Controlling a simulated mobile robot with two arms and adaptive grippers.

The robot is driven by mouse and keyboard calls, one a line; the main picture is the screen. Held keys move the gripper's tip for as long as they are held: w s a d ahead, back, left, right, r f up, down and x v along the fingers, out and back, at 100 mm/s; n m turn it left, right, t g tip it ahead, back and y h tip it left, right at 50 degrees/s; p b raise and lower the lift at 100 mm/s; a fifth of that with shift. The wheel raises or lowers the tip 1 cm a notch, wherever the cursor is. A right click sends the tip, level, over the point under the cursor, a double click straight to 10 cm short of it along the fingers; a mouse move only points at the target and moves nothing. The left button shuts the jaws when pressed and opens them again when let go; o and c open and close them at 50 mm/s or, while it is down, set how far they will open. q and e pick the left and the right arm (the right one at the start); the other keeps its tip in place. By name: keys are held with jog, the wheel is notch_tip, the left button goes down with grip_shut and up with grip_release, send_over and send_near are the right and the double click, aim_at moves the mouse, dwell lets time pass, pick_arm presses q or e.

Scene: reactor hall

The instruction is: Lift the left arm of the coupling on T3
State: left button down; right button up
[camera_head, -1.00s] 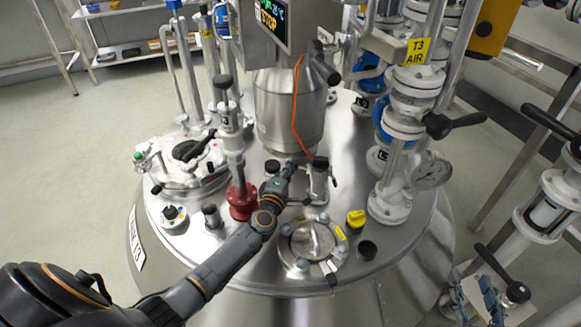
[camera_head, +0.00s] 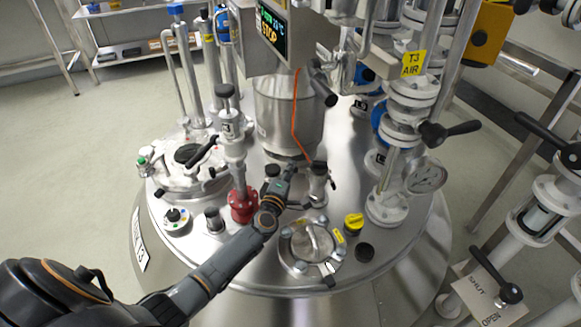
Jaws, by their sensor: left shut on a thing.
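The coupling (camera_head: 318,184) is a small upright metal fitting with a dark top on the domed steel lid of T3 (camera_head: 375,262). An arm with a dark end shows on its right side. My left gripper (camera_head: 291,171) reaches in from the lower left, right beside the coupling's left side, and is shut on its left arm. The gripper largely hides that left arm, so its exact angle cannot be told. My right gripper is not in view.
A red-flanged valve (camera_head: 242,205) stands left of my left gripper. A round bolted cover (camera_head: 311,243) and yellow cap (camera_head: 353,224) are in front. An orange cable (camera_head: 294,120) hangs behind; white pipework (camera_head: 386,205) stands right.

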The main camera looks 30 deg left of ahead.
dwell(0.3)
pick_arm(q)
jog(key=c, duration=1.5)
grip_release()
jog(key=shift+o, duration=0.2)
jog(key=shift+s, duration=0.1)
jog(key=shift+s+d, duration=0.1)
jog(key=shift+s, duration=0.2)
jog(key=s+d, duration=0.1)
jog(key=s, duration=1)
jog(key=shift+d+r, duration=0.2)
jog(key=shift+d, duration=0.15)
